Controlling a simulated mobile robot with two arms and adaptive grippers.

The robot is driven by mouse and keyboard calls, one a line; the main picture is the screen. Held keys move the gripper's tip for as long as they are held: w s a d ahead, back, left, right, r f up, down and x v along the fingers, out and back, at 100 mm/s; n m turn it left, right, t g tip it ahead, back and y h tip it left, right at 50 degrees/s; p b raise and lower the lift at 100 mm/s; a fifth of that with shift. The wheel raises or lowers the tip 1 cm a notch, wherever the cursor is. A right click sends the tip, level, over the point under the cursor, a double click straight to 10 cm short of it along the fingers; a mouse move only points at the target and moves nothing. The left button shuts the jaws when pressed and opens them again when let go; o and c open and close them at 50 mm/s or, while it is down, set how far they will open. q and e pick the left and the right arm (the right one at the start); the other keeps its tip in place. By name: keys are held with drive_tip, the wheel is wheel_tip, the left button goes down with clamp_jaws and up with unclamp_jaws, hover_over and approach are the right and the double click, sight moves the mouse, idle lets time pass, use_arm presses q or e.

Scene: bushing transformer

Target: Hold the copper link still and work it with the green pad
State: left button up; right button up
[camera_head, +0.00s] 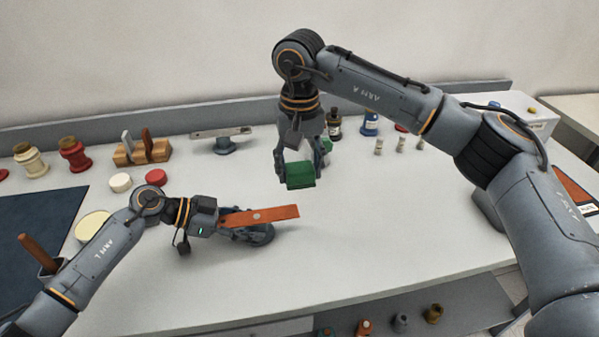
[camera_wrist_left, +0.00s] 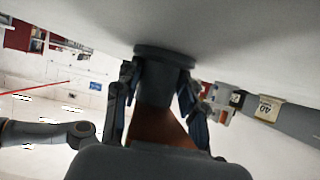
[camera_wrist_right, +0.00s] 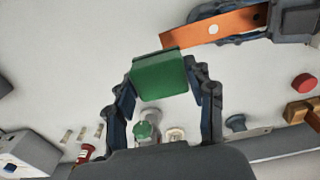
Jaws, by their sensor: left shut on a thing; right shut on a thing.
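The copper link (camera_head: 272,214) is a flat orange-brown bar with a pale round spot and a small dark hole, near the front middle of the bench in the head view. My left gripper (camera_head: 228,219) is shut on its left end, and a round dark base (camera_head: 262,238) sits under the bar. The green pad (camera_head: 300,175) is a block held between the fingers of my right gripper (camera_head: 302,165), above and behind the link's right end. In the right wrist view the pad (camera_wrist_right: 160,76) is apart from the link (camera_wrist_right: 215,30). In the left wrist view the link (camera_wrist_left: 160,130) is partly hidden.
A wooden block with upright plates (camera_head: 142,152), a red disc (camera_head: 156,177) and a white disc (camera_head: 120,182) stand left. A grey stand with a flat bar (camera_head: 222,140) and several bottles are behind. The bench right of the link is clear.

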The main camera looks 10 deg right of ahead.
idle(0.3)
use_arm(q)
drive_tip(key=o, duration=1.4)
drive_tip(key=shift+c, duration=0.2)
drive_tip(key=v, duration=1.1)
drive_tip(key=shift+a+r, duration=0.35)
drive_tip(key=shift+a, duration=0.1)
